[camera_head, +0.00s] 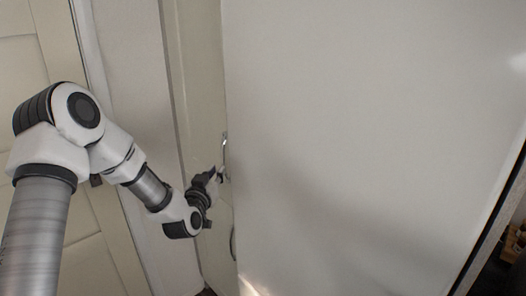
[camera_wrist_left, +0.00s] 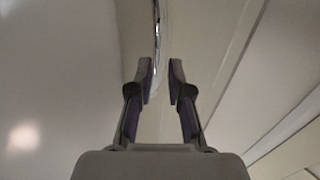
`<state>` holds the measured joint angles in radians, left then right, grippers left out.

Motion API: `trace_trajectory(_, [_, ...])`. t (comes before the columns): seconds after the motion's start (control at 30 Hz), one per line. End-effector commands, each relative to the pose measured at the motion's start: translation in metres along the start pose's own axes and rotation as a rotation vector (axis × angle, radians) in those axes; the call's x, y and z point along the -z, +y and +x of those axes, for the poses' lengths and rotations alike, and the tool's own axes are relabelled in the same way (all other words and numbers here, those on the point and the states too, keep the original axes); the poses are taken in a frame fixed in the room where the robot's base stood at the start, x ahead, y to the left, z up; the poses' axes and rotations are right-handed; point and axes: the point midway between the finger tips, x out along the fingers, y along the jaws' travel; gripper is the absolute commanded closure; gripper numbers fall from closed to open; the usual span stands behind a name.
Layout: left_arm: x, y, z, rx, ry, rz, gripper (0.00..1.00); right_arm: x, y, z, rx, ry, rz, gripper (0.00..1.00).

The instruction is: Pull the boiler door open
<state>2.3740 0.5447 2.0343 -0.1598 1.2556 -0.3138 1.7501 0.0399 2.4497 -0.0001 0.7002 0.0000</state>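A tall narrow cream door panel (camera_head: 203,85), which I take as the boiler door, stands left of a large white panel. A slim chrome handle (camera_head: 225,150) is on it, close to the white panel's edge. My left gripper (camera_head: 217,176) is at the lower part of this handle. In the left wrist view my left gripper (camera_wrist_left: 161,68) has its two fingers apart, with the chrome handle (camera_wrist_left: 157,28) running up ahead of the gap between them. I cannot tell whether the fingers touch it. The door looks shut. My right gripper is not in view.
The large white panel (camera_head: 375,120) fills the middle and right, close beside my left gripper, and hides what is behind it. Another cream panelled door (camera_head: 28,70) is at the far left. A dark area with small objects (camera_head: 513,243) lies at the right edge.

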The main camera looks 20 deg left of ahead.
Motion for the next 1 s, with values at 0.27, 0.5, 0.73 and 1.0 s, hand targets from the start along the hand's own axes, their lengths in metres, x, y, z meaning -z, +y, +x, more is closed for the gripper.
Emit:
trace_trajectory(0.27, [0.002, 0.001, 0.045, -0.002, 0.0, 0.004, 0.82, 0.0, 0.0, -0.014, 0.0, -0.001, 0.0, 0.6])
trace_trajectory(0.5, [-0.001, 0.001, 0.075, -0.001, -0.002, 0.001, 0.82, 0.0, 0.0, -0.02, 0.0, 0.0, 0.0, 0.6])
trace_trajectory(0.73, [-0.002, 0.001, 0.076, -0.002, -0.003, 0.0, 0.85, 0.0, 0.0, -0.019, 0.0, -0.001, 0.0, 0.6])
trace_trajectory(1.0, [-0.002, 0.001, 0.075, -0.002, -0.004, 0.0, 1.0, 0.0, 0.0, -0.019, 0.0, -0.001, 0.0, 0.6])
